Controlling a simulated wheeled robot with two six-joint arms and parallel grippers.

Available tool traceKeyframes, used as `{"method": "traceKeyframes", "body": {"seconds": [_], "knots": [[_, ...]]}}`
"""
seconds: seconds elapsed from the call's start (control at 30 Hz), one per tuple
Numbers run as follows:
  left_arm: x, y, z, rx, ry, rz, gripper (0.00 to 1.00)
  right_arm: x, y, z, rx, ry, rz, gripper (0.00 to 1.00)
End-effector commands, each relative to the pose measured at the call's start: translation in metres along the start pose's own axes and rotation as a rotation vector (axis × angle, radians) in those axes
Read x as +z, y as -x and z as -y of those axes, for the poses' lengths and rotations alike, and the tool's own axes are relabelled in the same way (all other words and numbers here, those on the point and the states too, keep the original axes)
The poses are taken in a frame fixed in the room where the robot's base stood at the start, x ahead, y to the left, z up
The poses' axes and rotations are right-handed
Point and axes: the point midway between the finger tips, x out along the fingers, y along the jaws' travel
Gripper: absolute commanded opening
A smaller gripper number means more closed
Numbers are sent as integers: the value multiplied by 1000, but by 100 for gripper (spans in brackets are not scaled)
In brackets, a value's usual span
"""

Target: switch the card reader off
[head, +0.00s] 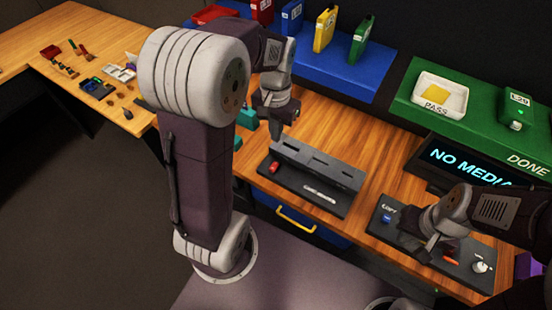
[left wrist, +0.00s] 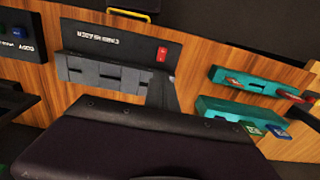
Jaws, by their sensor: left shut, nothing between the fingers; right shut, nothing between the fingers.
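The card reader (head: 325,165) is a dark slotted block on a flat base with a white label, standing on the wooden bench. Its red switch (head: 275,168) sits at the left end of the base. In the left wrist view the card reader (left wrist: 110,74) appears upside down, with its red switch (left wrist: 162,54) right of the label. I cannot tell which way the switch is set. My left gripper (head: 276,135) is shut and empty, above and behind the switch, apart from it. My right gripper (head: 432,248) is shut and empty, low over the control panel.
The control panel (head: 405,240) has a blue button (head: 387,218) and a white knob (head: 481,267). A screen (head: 470,165) reads "NO MEDIA". Teal holders (left wrist: 240,83) stand beside the reader. A yellow handle (head: 296,219) is below the bench edge. Blue and green mats lie behind.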

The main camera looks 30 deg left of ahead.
Motion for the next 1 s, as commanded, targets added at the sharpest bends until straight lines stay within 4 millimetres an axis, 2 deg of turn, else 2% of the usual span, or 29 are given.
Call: {"method": "traceKeyframes", "body": {"seconds": [0.4, 0.6, 0.8, 1.0], "knots": [[2, -86, 0, 2, 0, 7, 0, 0, -3, 0, 0, 0, 0, 0], [2, -119, 0, 1, 0, 5, 0, 0, -2, 0, 0, 0, 0, 0], [1, -134, 0, 0, 0, 0, 0, 0, -2, 0, 0, 0, 0, 0], [0, -135, 0, 0, 0, 0, 0, 0, -2, 0, 0, 0, 0, 0]]}}
